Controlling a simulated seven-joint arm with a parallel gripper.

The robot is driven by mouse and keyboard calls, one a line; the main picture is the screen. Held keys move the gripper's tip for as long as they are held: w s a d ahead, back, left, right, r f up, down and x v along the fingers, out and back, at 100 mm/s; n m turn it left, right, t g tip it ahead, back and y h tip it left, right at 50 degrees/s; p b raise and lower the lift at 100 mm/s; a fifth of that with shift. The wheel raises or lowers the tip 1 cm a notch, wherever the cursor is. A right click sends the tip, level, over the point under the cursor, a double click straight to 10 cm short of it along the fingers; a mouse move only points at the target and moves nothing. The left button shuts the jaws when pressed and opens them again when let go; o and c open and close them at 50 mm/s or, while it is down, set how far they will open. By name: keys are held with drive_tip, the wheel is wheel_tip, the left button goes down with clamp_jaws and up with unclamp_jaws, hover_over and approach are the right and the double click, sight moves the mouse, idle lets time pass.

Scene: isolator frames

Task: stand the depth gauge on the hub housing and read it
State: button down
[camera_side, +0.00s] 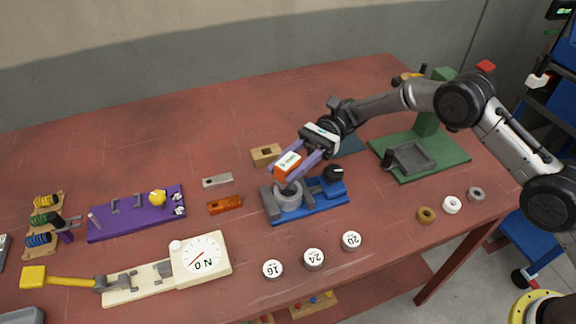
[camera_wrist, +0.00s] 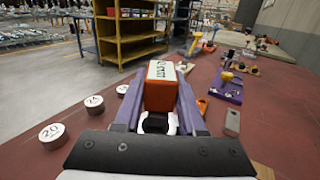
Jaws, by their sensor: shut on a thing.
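The depth gauge (camera_side: 287,164) is an orange block with a white, marked face. My gripper (camera_side: 291,173) is shut on it, with a purple finger on either side. The hub housing (camera_side: 289,199) is a grey round part with a hollow top, seated in a vise on a blue base (camera_side: 318,208). The gauge is right over the housing; I cannot tell whether its foot touches the rim. In the wrist view the gauge (camera_wrist: 160,92) sits between the fingers (camera_wrist: 158,112), its face marks too small to read.
Weights marked 16 (camera_side: 273,269), 24 (camera_side: 314,259) and 20 (camera_side: 351,241) stand in front. A cream dial device (camera_side: 203,258) and a purple board (camera_side: 135,214) lie left. A wooden block (camera_side: 266,155) is behind the vise. A green fixture (camera_side: 440,158) stands right.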

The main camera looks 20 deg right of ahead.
sight(288, 187)
drive_tip(key=shift+f, duration=1.25)
idle(0.8)
drive_tip(key=shift+r, duration=0.9)
drive_tip(key=shift+f, duration=1.1)
idle(1.1)
drive_tip(key=c, duration=0.5)
unclamp_jaws()
drive_tip(key=shift+o, duration=0.5)
drive_tip(key=shift+f, duration=0.1)
drive_tip(key=v, duration=1.3)
drive_tip(key=shift+w+d+r, duration=0.2)
drive_tip(key=shift+d, duration=0.15)
